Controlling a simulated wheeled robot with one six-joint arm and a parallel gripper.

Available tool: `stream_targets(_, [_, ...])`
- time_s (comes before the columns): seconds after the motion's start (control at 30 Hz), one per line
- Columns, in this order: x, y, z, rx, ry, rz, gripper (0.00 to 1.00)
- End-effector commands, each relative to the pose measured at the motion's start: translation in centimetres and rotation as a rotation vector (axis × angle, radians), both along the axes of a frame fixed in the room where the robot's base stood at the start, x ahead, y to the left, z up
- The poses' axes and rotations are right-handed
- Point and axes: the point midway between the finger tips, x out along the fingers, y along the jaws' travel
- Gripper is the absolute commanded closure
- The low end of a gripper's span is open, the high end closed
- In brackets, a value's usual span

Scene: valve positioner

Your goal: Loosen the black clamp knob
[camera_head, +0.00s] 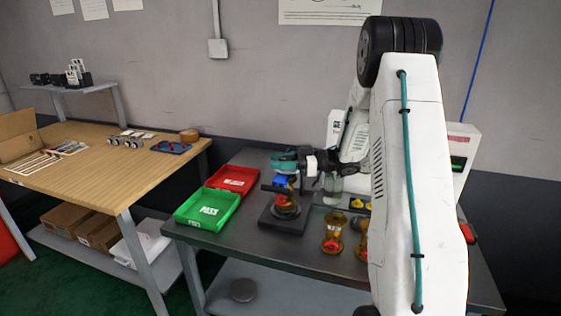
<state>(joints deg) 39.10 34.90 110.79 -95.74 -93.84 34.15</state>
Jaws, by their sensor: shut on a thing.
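A dark clamp fixture (283,222) stands on the grey metal bench, with an amber and brass valve part (287,205) seated in it. My gripper (286,159) reaches in from the right at the top of this fixture, its teal fingers closed. It is shut at the place of the black clamp knob, which is small and mostly hidden by the fingers. A blue piece (283,180) shows just under the fingers.
A green PASS tray (208,209) and a red tray (231,179) lie left of the fixture. Amber valve parts (333,232) stand to its right, close to my arm. A wooden table (100,165) is at the left.

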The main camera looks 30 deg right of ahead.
Motion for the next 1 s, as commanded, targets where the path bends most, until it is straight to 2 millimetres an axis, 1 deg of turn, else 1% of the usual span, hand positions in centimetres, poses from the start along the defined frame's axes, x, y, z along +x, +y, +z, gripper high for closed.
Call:
stream_targets(0.2, [-0.16,0.05,-0.01,0.0,-0.001,0.112,0.84])
stream_targets(0.4, [-0.27,0.09,-0.01,0.001,0.0,0.166,0.84])
stream_targets(0.9, [-0.27,0.09,0.05,0.001,-0.001,0.182,0.84])
stream_targets(0.93, [-0.27,0.1,0.05,0.0,-0.002,0.181,0.59])
stream_targets(0.97, [-0.27,0.1,0.05,0.0,-0.002,0.181,0.5])
stream_targets(1.0, [-0.27,0.1,0.05,0.0,-0.002,0.181,0.4])
